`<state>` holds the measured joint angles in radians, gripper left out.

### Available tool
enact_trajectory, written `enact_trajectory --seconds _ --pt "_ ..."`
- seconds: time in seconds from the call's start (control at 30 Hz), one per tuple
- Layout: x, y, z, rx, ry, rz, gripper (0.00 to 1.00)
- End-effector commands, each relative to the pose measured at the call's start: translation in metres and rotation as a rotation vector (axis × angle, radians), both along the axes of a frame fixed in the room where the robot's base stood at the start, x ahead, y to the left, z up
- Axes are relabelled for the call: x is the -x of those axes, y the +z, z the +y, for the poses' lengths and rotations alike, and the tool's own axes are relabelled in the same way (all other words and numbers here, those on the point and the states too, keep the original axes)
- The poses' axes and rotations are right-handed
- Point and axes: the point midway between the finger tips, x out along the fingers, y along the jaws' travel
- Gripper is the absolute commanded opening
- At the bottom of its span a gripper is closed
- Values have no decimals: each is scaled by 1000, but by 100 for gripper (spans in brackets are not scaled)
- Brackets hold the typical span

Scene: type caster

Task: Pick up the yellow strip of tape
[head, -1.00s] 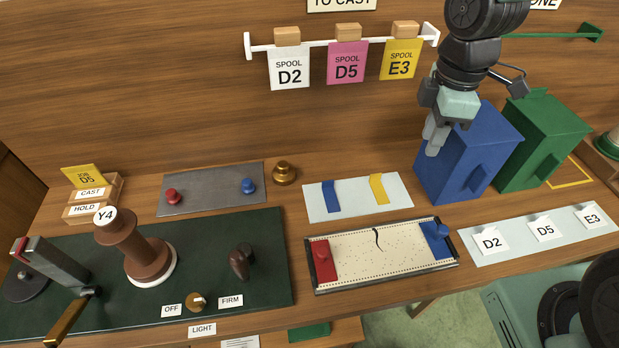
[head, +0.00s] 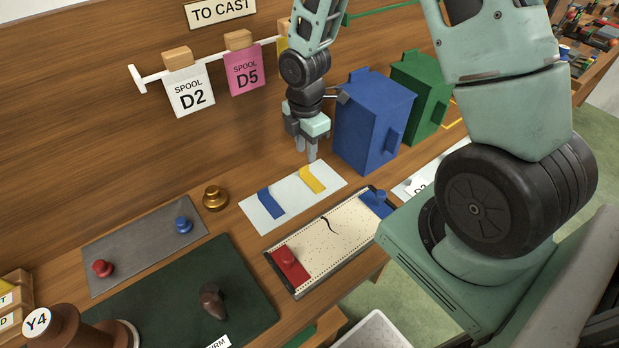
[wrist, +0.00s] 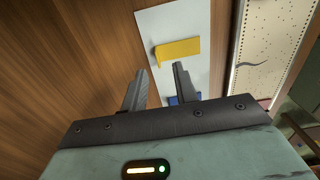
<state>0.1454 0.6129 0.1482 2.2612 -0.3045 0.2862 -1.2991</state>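The yellow strip of tape (head: 313,180) lies on a pale card (head: 285,214), to the right of a blue strip (head: 270,203). In the wrist view the yellow strip (wrist: 178,49) lies ahead of the fingertips, its left end slightly raised. My gripper (head: 311,156) points down above the far side of the card near the yellow strip. In the wrist view my gripper (wrist: 163,72) has its two fingers apart with nothing between them. The blue strip is partly hidden behind the right finger there.
A blue box (head: 372,125) stands just right of my gripper, with a green box (head: 420,95) behind it. A framed perforated board (head: 325,240) with red and blue blocks lies in front of the card. The wooden wall rises behind.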

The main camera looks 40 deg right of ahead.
Motion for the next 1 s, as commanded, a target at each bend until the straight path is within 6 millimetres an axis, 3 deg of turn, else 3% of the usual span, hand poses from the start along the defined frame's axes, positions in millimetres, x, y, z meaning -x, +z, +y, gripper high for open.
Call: enact_trajectory --seconds 0.27,0.6,0.93,1.0 --pt "-1 -17 2 0 1 2 29" --pt "-5 -56 5 0 -1 1 29" --pt "-5 -62 4 0 -1 -2 29" --pt "-5 -62 4 0 -1 -2 12"
